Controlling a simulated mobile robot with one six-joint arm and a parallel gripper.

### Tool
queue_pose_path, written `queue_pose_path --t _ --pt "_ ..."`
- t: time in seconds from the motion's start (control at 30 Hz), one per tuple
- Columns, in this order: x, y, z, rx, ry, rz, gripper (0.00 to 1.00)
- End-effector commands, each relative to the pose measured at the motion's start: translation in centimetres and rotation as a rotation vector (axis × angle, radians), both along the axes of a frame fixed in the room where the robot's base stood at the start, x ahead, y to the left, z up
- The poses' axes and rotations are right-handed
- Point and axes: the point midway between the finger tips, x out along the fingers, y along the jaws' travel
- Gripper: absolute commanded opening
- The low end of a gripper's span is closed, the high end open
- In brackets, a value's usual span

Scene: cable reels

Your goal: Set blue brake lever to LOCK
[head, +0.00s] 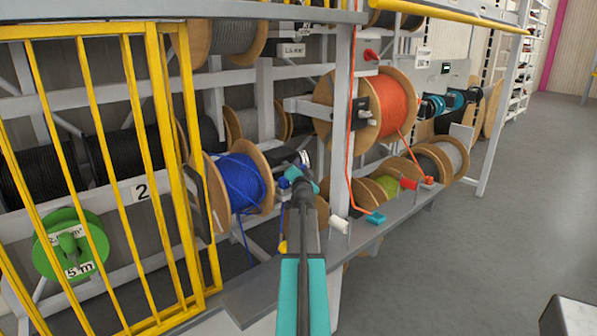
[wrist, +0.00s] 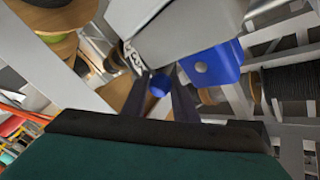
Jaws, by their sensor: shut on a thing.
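The blue cable reel (head: 238,182) hangs in the rack left of my arm. My gripper (head: 297,176) is at the right side of this reel, beside its dark brake housing. In the wrist view my gripper (wrist: 161,100) has its two dark fingers on either side of a round blue knob (wrist: 158,84), which looks like the end of the blue brake lever, and is shut on it. A blue part (wrist: 212,68) on a grey block sits just right of the fingers. Most of the lever is hidden, and no LOCK mark is readable.
A yellow barrier (head: 160,150) stands left of the blue reel. An orange reel (head: 388,105) hangs on the right behind a grey post (head: 343,120). A grey ledge (head: 390,235) runs below with small coloured handles.

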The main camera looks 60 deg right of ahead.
Motion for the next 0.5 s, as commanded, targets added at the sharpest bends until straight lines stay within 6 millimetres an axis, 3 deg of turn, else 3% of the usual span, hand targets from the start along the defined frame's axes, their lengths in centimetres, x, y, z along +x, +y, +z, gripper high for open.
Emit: queue_pose_path --t 0.03,0.5 --pt "-0.3 0.1 -0.9 0.004 0.005 0.001 0.00" --pt "-0.6 0.1 -3.0 0.006 0.008 0.002 0.00"
